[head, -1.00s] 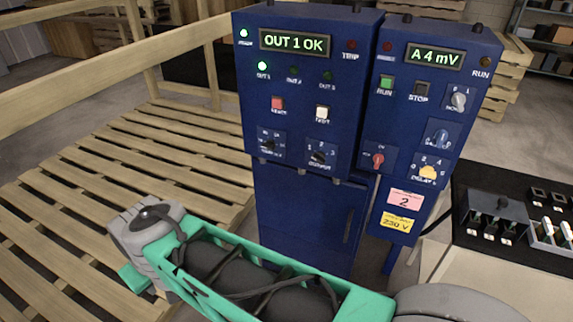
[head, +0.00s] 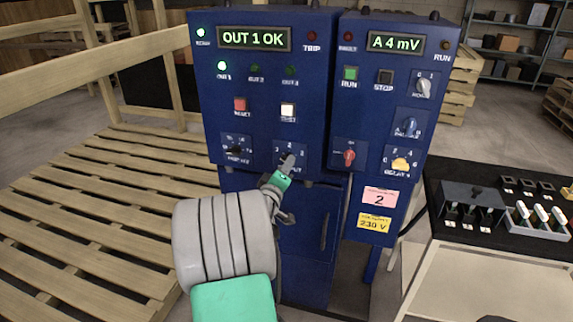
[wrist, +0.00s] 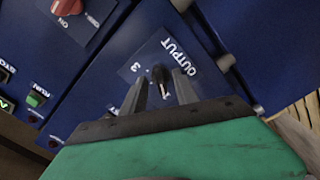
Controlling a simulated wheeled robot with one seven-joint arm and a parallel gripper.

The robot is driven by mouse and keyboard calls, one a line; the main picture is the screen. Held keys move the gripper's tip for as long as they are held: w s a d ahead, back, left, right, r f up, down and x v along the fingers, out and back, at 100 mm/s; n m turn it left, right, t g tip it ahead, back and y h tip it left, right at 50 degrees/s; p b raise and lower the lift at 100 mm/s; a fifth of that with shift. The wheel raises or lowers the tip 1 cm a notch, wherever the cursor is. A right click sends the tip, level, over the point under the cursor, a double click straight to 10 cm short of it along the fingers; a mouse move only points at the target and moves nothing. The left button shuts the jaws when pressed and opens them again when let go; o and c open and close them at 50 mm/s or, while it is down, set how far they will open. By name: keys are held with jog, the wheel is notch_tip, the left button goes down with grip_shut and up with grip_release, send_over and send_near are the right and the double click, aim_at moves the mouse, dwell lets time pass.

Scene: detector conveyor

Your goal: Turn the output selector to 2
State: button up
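The output selector (wrist: 162,76) is a small black knob on a blue plate marked OUTPUT. In the wrist view it sits between my two fingers, with a gap visible at each side. A 3 shows beside it; the other numbers are hidden there. In the head view my gripper (head: 285,168) is at the selector plate (head: 301,150) and covers most of the knob, so its pointing cannot be read. The display (head: 254,38) reads OUT 1 OK, and the OUT 1 lamp (head: 222,66) is lit green. OUT 2 (head: 255,69) and OUT 3 (head: 290,71) are dark.
Another black selector (head: 236,149) is left of the output plate. Red (head: 240,105) and white (head: 288,110) buttons are above. A black-topped bench (head: 500,235) stands at right.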

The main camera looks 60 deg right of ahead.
jog(key=shift+w+d, duration=0.1)
jog(key=shift+d, duration=0.65)
jog(key=shift+c, duration=0.3)
grip_shut()
